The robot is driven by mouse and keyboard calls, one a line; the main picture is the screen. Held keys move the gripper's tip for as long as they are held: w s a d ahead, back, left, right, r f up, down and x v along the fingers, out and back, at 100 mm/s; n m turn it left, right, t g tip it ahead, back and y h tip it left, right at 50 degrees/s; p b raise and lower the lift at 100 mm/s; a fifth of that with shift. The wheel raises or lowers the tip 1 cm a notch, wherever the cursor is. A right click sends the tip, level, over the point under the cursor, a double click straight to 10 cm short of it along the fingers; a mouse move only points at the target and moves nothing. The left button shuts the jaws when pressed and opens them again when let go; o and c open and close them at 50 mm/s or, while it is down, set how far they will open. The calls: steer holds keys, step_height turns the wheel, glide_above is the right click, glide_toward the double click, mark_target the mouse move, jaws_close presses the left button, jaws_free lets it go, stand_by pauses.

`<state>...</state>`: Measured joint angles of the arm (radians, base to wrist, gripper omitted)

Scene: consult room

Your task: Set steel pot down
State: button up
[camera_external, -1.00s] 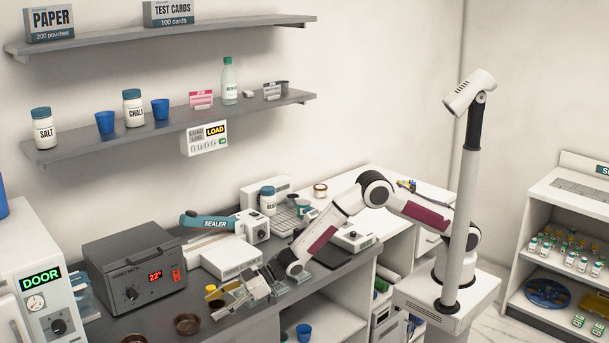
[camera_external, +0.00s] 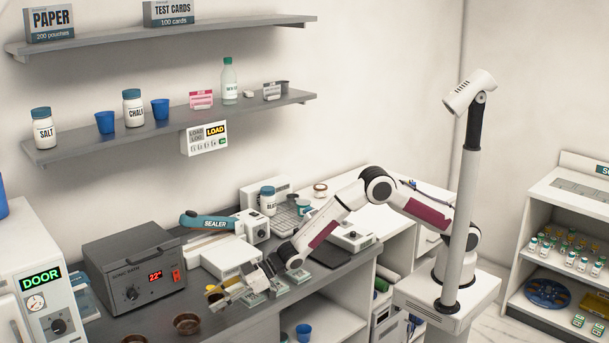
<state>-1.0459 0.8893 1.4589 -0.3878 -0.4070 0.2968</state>
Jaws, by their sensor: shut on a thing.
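My gripper (camera_external: 220,298) is low over the front part of the grey counter, right of the brown dishes, with its fingers pointing left and down. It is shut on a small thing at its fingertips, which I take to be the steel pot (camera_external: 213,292). Only a small tan and grey part of it shows; the fingers hide the rest. I cannot tell whether its underside touches the counter (camera_external: 232,322).
A brown dish (camera_external: 187,322) stands left of my gripper, with another (camera_external: 135,339) at the picture's lower edge. The sonic bath (camera_external: 135,270) is behind them. Small flat pads (camera_external: 275,287) lie to the right. The white sealer (camera_external: 228,255) is behind my gripper.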

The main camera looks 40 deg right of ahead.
step_height(320, 180, up, 8)
stand_by(0.5)
stand_by(0.7)
